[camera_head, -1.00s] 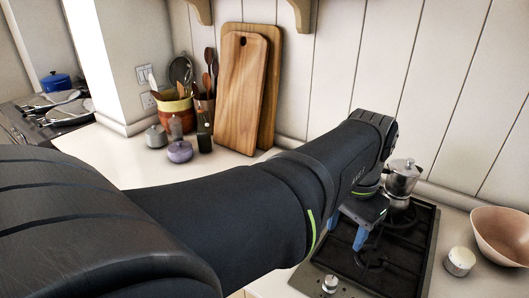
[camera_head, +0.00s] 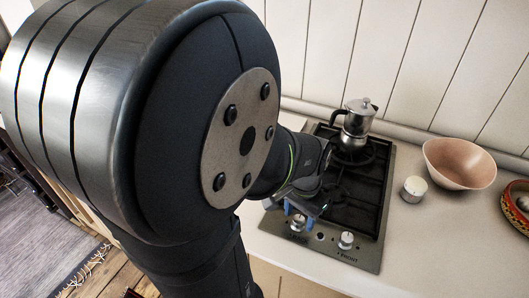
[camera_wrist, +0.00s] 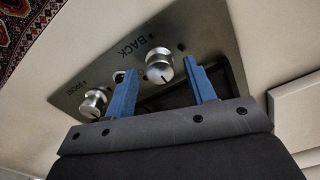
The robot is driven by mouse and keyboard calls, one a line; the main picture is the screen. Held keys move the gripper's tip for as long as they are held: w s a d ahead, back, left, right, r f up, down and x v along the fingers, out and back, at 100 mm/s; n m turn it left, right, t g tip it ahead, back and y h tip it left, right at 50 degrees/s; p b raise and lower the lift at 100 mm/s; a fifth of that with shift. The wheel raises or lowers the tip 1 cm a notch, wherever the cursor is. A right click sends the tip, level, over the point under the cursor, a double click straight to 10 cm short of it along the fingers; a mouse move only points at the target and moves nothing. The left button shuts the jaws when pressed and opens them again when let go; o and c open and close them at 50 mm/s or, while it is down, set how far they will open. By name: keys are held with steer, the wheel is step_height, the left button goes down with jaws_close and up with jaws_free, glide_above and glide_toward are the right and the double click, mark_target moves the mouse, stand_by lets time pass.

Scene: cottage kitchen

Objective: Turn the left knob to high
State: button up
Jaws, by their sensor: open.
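The left knob (camera_head: 298,223) is a silver dial at the front edge of the hob, in front of my gripper (camera_head: 302,211). In the wrist view this knob (camera_wrist: 159,66), beside the word BACK, appears between the two blue fingertips of my gripper (camera_wrist: 161,70). The fingers stand apart with a gap on both sides of the knob; I cannot tell whether either touches it. A dark pointer line shows on its face. The right knob (camera_head: 346,240), labelled FRONT, stands to its right, and in the wrist view it (camera_wrist: 94,103) is outside the fingers at the left.
The black hob (camera_head: 376,215) carries a moka pot (camera_head: 355,118) on its back burner. A white-lidded jar (camera_head: 413,189), a pinkish bowl (camera_head: 459,165) and a red patterned bowl (camera_head: 515,205) stand on the counter to the right. My arm covers the left side.

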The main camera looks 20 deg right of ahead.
steer(key=shift+f, duration=0.1)
steer(key=c, duration=1)
steer(key=shift+o, duration=0.2)
steer(key=shift+n, duration=0.4)
steer(key=n, duration=0.3)
steer(key=shift+n, duration=0.4)
steer(key=n, duration=0.8)
steer(key=shift+n, duration=2.4)
